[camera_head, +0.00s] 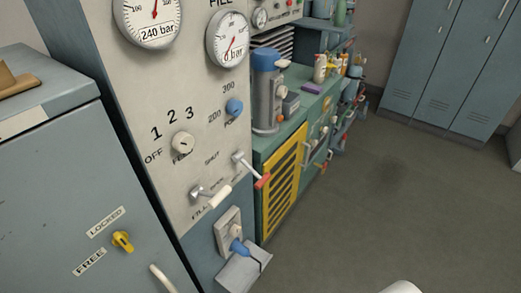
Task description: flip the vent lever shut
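Two small levers are on the lower part of the pale grey panel (150,100). One lever has a red grip (262,181) on a silver stem and points down to the right. The word SHUT is printed to the upper left of it. The lettering around the levers is small and partly hidden, so I cannot read which one is marked vent.
Two gauges (229,39) and a selector knob (183,144) are above the levers; a socket with a blue plug (238,246) is below. A grey cabinet (60,170) stands at left, a green bench (270,155) beyond the panel. The floor (390,200) at right is open.

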